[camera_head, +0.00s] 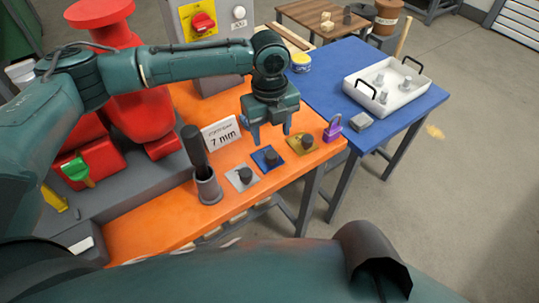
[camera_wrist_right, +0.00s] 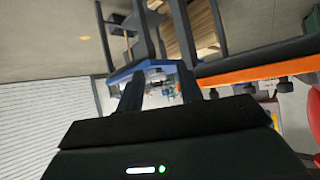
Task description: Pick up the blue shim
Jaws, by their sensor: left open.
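The blue shim (camera_head: 267,158) is a flat square plate with a dark knob, lying on the orange bench top between a silver shim (camera_head: 242,178) and a gold shim (camera_head: 302,145). My left gripper (camera_head: 271,136) points down with its fingers apart, above and slightly behind the blue shim. Its fingertips appear clear of the shim's knob, and nothing is between them. In the right wrist view, my right gripper (camera_wrist_right: 159,88) shows two dark fingers spread apart, away from the shims, with nothing held.
A white "7 mm" sign (camera_head: 221,133) stands behind the shims. A dark cylinder in a grey holder (camera_head: 208,187) stands left of them, and a purple padlock (camera_head: 333,128) right. A blue table (camera_head: 335,75) carries a white tray (camera_head: 365,98) and a grey block (camera_head: 361,123).

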